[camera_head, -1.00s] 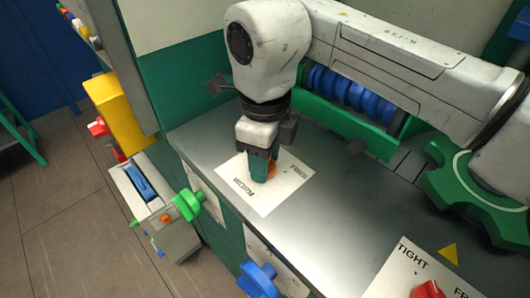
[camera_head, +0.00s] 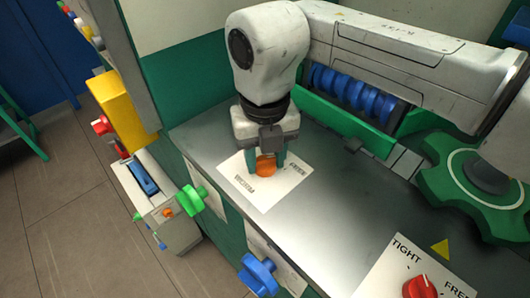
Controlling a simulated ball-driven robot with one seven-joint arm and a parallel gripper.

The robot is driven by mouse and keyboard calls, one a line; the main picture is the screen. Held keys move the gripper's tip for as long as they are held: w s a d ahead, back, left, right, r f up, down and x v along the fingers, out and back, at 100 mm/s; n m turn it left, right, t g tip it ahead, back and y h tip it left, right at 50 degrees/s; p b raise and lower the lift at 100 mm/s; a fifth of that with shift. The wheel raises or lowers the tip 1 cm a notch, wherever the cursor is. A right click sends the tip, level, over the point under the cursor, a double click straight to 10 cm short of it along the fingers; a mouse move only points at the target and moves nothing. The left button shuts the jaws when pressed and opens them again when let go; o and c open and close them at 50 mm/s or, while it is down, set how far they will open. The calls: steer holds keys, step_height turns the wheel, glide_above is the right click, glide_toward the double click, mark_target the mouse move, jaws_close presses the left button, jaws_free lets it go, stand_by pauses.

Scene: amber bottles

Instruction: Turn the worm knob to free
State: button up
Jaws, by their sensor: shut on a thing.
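An orange knob (camera_head: 265,165) sits on a white label plate (camera_head: 262,200) on the grey metal bench top. My gripper (camera_head: 266,163) points down with its teal fingers on either side of the orange knob, shut on it. A red knob (camera_head: 419,288) stands on another white plate (camera_head: 385,272) at the lower right, marked TIGHT on the left and a word beginning FRE on the right. My gripper is well away from the red knob.
A green scalloped handwheel (camera_head: 440,185) stands at the right edge. Blue rollers (camera_head: 345,88) in a green trough lie behind my arm. A green knob (camera_head: 191,203) and a blue knob (camera_head: 258,275) stick out from the front. The bench between the plates is clear.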

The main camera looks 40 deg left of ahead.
mark_target(265, 158)
steer(key=shift+m, duration=1.5)
steer(key=shift+r, duration=0.1)
steer(key=o, duration=1.1)
steer(key=shift+c, duration=0.2)
step_height(265, 158, up, 11)
steer(key=shift+f, duration=0.25)
